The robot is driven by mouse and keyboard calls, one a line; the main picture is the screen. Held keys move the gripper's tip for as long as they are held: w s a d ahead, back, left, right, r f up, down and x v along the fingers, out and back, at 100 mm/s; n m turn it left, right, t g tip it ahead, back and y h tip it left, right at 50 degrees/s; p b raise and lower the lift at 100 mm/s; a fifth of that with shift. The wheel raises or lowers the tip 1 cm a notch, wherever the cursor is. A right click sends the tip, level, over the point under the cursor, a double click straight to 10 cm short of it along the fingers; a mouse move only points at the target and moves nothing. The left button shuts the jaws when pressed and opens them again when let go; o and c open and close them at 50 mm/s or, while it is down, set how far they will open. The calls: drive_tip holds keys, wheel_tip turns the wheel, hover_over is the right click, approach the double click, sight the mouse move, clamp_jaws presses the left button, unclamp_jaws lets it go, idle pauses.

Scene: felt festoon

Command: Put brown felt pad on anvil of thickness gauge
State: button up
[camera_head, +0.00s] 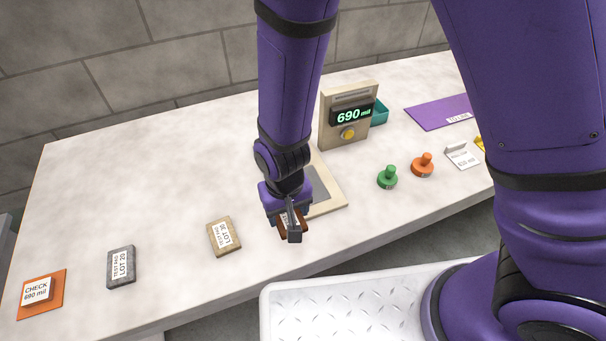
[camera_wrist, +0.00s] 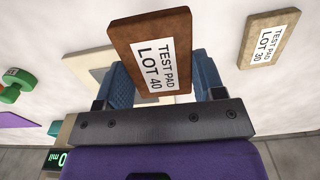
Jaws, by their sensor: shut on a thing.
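The brown felt pad (camera_wrist: 150,50), labelled TEST PAD LOT 40, is between the two blue fingers in the wrist view. My gripper (camera_wrist: 162,85) is shut on it. In the head view my gripper (camera_head: 291,224) hides most of the brown pad (camera_head: 284,228); its height over the table is hard to judge. The thickness gauge (camera_head: 330,125) stands behind, reading 690 mil, with a yellow knob. Its beige base with a grey plate (camera_head: 322,184) reaches forward, partly hidden by my arm. My gripper is by the base's front left corner. I cannot make out the anvil clearly.
A tan LOT 30 pad (camera_head: 224,236), a grey LOT 20 pad (camera_head: 121,266) and a CHECK pad on an orange mat (camera_head: 57,285) lie to the left. Green (camera_head: 387,177) and orange (camera_head: 422,166) knobbed pieces stand right of the gauge. A teal bin (camera_head: 379,111) is beside it.

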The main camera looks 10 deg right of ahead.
drive_tip(key=w+d, duration=0.1)
drive_tip(key=w, duration=0.3)
drive_tip(key=w+d, duration=0.2)
drive_tip(key=w, duration=0.2)
drive_tip(key=w+d+f, duration=0.1)
drive_tip(key=w, duration=0.3)
drive_tip(key=shift+w+d+f, duration=0.1)
drive_tip(key=shift+w+d, duration=0.05)
drive_tip(key=shift+d, duration=0.25)
drive_tip(key=shift+w+f, duration=0.1)
drive_tip(key=shift+f, duration=1.7)
drive_tip(key=shift+f, duration=0.15)
drive_tip(key=o, duration=0.9)
